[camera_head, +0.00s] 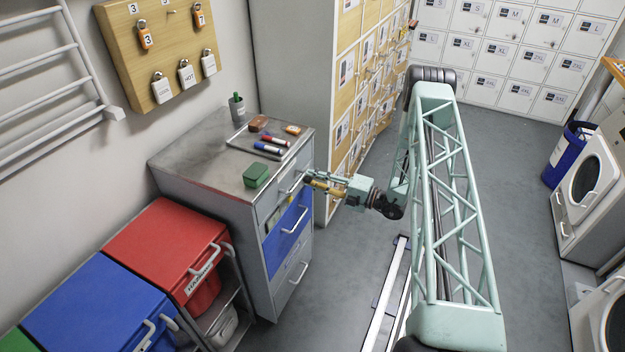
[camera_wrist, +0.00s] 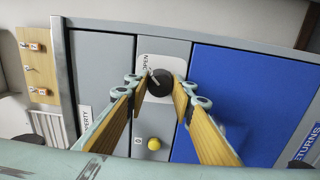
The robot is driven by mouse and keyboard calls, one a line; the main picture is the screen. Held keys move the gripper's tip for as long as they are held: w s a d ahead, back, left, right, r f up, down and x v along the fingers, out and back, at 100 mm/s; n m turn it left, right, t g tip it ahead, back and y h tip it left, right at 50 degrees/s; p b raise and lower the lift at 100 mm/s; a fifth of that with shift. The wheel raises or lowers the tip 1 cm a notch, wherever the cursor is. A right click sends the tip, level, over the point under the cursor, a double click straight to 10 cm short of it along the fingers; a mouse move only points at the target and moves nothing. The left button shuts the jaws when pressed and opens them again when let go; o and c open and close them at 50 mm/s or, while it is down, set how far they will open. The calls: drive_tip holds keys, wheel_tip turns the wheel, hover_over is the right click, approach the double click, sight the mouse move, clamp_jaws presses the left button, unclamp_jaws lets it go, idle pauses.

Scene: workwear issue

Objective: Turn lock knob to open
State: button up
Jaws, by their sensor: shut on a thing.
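The lock knob (camera_wrist: 159,82) is round and black, on a pale plate marked OPEN (camera_wrist: 158,62) in the wrist view. A light mark on the knob points to the upper left, towards the lettering. My gripper (camera_wrist: 160,86) has one wood-coloured finger pad on each side of the knob and is shut on it. In the head view my gripper (camera_head: 314,182) reaches the front of the grey cabinet (camera_head: 240,215); the knob cannot be made out there.
A yellow round thing (camera_wrist: 154,143) sits below the knob in the wrist view, beside a blue panel (camera_wrist: 245,85). In the head view, a green box (camera_head: 256,174) and markers (camera_head: 270,148) lie on the cabinet top. A red bin (camera_head: 165,245) stands to the left.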

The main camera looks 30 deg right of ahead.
drive_tip(key=o, duration=0.8)
drive_tip(key=shift+o, duration=0.2)
drive_tip(key=shift+s+d, duration=0.1)
drive_tip(key=v, duration=1.1)
drive_tip(key=shift+s+d, duration=0.2)
drive_tip(key=shift+s, duration=0.15)
